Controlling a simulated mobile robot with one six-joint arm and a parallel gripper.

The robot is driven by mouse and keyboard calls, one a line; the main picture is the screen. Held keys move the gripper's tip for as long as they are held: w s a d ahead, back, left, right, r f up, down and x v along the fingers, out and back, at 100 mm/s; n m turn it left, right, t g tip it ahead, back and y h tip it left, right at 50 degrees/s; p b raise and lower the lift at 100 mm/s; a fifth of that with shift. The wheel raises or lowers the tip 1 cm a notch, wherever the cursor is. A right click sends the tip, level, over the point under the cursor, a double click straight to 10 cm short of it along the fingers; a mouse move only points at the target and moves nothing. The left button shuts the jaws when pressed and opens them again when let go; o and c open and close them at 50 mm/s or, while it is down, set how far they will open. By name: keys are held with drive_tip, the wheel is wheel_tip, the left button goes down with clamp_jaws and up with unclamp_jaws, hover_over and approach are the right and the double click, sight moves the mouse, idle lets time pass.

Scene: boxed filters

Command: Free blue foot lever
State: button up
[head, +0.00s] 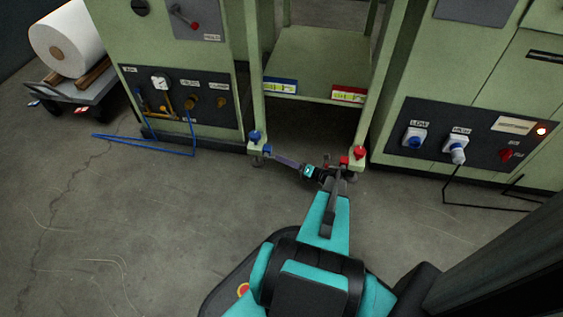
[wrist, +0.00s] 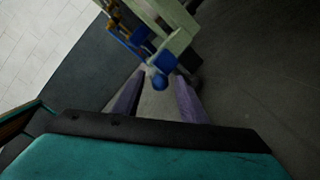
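The blue foot lever (head: 267,149) is low at the left post foot of the green frame, below a blue knob (head: 255,137). In the wrist view a blue part with a rounded end (wrist: 158,82) shows between or just beyond my fingertips; I take it for this lever. My gripper (head: 276,157) reaches left, low over the floor, its tips close to the lever. The wrist view shows its two purple fingers (wrist: 160,76) spread apart, with floor visible between them. I cannot tell whether either finger touches the blue part.
A red lever (head: 344,160) and red knob (head: 359,152) are at the right post foot, close beside my wrist. A green shelf (head: 315,60) spans the posts above. A blue hose (head: 165,143) lies at left. Floor in front is clear.

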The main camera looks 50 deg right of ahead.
drive_tip(key=shift+w+a, duration=0.15)
drive_tip(key=shift+w, duration=0.4)
drive_tip(key=shift+c, duration=0.4)
clamp_jaws()
drive_tip(key=shift+a, duration=0.1)
